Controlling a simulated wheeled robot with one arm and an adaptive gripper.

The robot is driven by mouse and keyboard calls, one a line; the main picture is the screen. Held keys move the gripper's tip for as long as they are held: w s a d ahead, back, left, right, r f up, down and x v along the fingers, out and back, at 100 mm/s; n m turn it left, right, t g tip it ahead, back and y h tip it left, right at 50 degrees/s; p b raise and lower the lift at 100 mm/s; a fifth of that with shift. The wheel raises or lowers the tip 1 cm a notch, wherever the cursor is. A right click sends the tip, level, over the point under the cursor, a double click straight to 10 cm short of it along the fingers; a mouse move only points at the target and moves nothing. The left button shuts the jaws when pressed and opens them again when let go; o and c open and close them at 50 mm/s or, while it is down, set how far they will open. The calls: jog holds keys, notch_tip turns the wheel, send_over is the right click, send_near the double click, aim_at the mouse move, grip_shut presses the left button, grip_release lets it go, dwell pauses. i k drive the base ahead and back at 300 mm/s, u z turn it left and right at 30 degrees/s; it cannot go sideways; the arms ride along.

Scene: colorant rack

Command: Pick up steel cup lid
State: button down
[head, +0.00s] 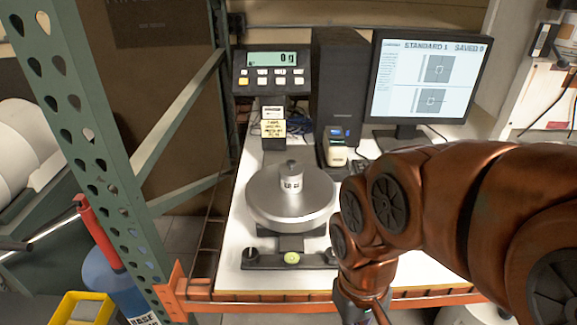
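A small steel cup with a white label (291,183) stands upright in the middle of a round steel scale pan (262,212). A grey lid with a knob (291,168) appears to sit on top of the cup. My copper-coloured arm comes in from the right and bends down at the front of the table. Only the upper part of my gripper (358,312) shows at the bottom edge, in front of and to the right of the scale. Its fingertips are cut off, so I cannot see whether it is open or holds anything.
A scale display (271,72) reading 0 g, a dark computer tower (338,75) and a monitor (425,78) stand behind. A green rack post (85,120) rises on the left. An orange beam (240,305) edges the white table.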

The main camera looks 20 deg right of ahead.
aim_at(291, 168)
jog(key=u, duration=2.05)
jog(key=k, duration=0.95)
jog(key=z, duration=0.6)
